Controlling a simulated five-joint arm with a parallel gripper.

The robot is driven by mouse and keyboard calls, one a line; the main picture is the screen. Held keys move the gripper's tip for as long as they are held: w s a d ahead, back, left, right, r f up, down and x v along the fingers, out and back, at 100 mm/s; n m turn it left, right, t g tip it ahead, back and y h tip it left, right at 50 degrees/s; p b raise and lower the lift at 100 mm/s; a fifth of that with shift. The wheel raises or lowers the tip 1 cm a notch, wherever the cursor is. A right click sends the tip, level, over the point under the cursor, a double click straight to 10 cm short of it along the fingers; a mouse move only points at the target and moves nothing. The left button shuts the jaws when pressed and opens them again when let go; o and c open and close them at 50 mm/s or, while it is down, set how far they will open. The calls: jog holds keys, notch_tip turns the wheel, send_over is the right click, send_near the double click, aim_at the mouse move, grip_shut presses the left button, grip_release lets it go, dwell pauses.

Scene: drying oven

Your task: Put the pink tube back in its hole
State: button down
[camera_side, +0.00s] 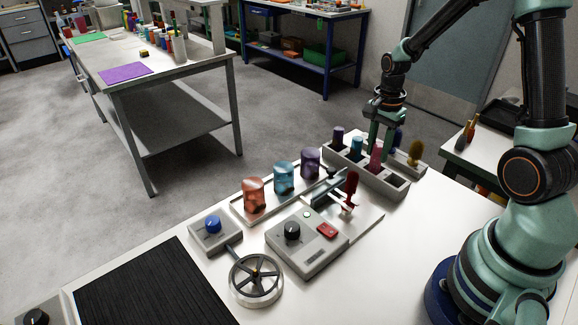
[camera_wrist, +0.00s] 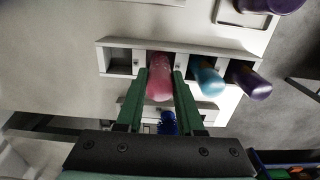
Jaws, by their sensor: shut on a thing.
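The pink tube (camera_side: 376,159) stands about upright at the grey rack (camera_side: 381,180), in line with the other tubes. My gripper (camera_side: 381,140) is above the rack, with its green fingers shut on the tube's upper part. In the wrist view the pink tube (camera_wrist: 160,80) lies between the two fingertips (camera_wrist: 160,76), over one compartment of the rack (camera_wrist: 104,60). Its lower end is hidden, so I cannot tell how deep it sits. A blue tube (camera_wrist: 208,80) and a purple tube (camera_wrist: 247,80) stand in neighbouring compartments. An empty compartment (camera_wrist: 119,60) lies on the other side.
A dark blue item (camera_wrist: 168,123) and a yellow item (camera_side: 416,152) stand in the rack's far row. Orange, blue and purple jars (camera_side: 283,177) stand in a tray nearby. A control box (camera_side: 307,243) and a hand wheel (camera_side: 256,280) are in front. White table is clear at right.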

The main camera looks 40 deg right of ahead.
jog(key=shift+f, duration=0.6)
jog(key=shift+f, duration=0.15)
jog(key=c, duration=0.5)
grip_release()
jog(key=shift+c, duration=0.2)
